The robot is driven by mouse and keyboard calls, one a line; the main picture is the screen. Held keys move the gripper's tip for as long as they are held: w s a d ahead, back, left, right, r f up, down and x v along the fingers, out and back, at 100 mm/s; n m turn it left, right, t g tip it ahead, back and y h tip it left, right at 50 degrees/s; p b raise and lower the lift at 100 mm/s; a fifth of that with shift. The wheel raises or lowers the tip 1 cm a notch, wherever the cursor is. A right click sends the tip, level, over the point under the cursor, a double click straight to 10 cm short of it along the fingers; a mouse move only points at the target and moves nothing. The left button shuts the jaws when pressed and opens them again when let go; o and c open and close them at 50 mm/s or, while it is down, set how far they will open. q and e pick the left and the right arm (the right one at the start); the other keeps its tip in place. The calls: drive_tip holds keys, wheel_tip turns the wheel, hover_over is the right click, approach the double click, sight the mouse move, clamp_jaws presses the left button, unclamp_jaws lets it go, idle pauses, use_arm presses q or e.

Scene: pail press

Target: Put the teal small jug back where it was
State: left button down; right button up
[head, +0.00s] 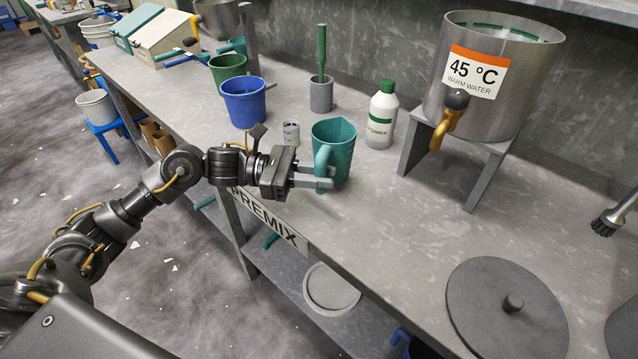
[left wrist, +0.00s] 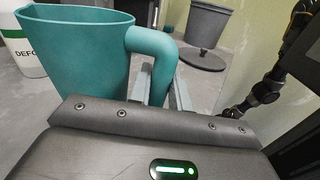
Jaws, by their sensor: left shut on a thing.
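The teal small jug (head: 338,150) is upright near the front edge of the grey bench in the head view. My left gripper (head: 322,177) is shut on its handle from the left. The jug's body and handle (left wrist: 75,60) also show in the left wrist view, with the fingers at the handle. I cannot tell whether its base touches the bench. A dark jointed arm, probably my right one, shows at the right of the left wrist view; its gripper is not clear.
A blue pail (head: 243,103), green pail (head: 227,68) and grey brush holder (head: 321,96) stand further back. The warm-water tank (head: 490,75) and a round lid (head: 507,310) are right.

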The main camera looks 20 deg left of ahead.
use_arm(q)
drive_tip(key=shift+f, duration=1.25)
use_arm(e)
drive_tip(key=shift+s+d, duration=0.15)
drive_tip(key=shift+s, duration=0.15)
drive_tip(key=shift+f, duration=0.1)
drive_tip(key=shift+w, duration=0.15)
use_arm(q)
drive_tip(key=shift+f+b, duration=0.2)
drive_tip(key=shift+b, duration=0.1)
drive_tip(key=c, duration=1.3)
unclamp_jaws()
use_arm(e)
drive_tip(key=shift+w+a+r, duration=0.25)
drive_tip(key=shift+w+a, duration=0.35)
drive_tip(key=shift+w, duration=0.2)
use_arm(q)
drive_tip(key=shift+r, duration=0.1)
use_arm(e)
drive_tip(key=shift+r, duration=0.1)
